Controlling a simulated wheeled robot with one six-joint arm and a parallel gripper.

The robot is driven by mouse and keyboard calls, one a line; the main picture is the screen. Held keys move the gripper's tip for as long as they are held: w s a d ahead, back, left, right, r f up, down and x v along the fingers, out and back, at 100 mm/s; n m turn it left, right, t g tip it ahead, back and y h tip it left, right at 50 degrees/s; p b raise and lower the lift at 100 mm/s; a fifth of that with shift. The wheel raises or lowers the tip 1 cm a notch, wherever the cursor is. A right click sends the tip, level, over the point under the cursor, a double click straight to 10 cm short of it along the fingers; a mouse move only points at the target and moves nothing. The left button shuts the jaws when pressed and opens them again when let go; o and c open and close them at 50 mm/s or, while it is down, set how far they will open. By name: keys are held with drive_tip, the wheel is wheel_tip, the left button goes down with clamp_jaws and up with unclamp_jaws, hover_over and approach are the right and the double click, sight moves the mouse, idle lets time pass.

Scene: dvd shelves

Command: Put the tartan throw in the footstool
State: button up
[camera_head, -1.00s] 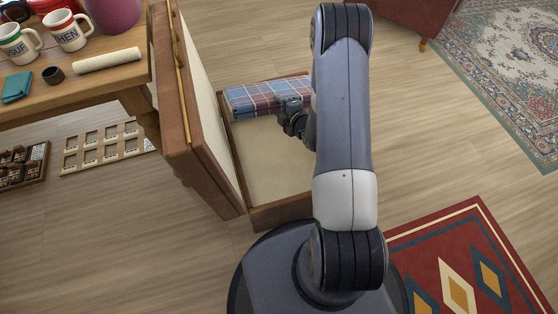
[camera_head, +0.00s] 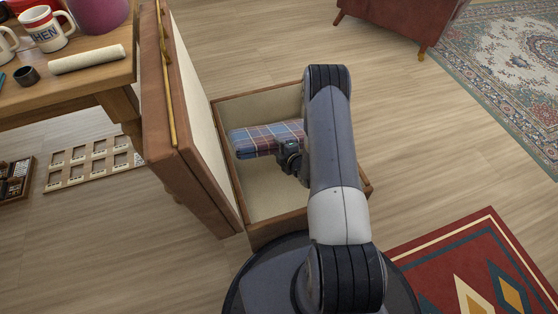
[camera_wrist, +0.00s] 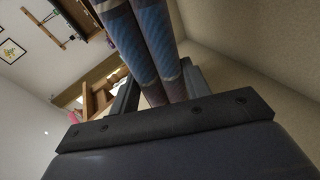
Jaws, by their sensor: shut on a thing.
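The tartan throw (camera_head: 268,139) is a folded or rolled blue and red checked bundle. In the head view it lies within the outline of the open footstool (camera_head: 257,232), a brown box with a cream lining. Its lid (camera_head: 182,125) stands raised on the left side. My gripper (camera_head: 292,158) is shut on the throw at its right part; my arm hides the throw's right end. In the wrist view the throw (camera_wrist: 150,45) runs up between the fingers, with a cream lining wall beside it on the right. I cannot tell whether the throw touches the footstool's floor.
A wooden table (camera_head: 110,88) with mugs (camera_head: 46,28) and a cream roll (camera_head: 87,59) stands at the left. A slotted wooden tray (camera_head: 92,165) lies on the floor below. A red patterned rug (camera_head: 455,265) is at the lower right. Bare floor lies right of the footstool.

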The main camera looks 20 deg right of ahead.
drive_tip(key=shift+f+b, duration=0.8)
drive_tip(key=shift+f, duration=1.7)
drive_tip(key=shift+f, duration=0.1)
drive_tip(key=shift+f+b, duration=0.35)
drive_tip(key=shift+b, duration=0.15)
drive_tip(key=shift+f, duration=0.2)
drive_tip(key=o, duration=1.5)
drive_tip(key=shift+c, duration=0.2)
drive_tip(key=shift+r, duration=0.1)
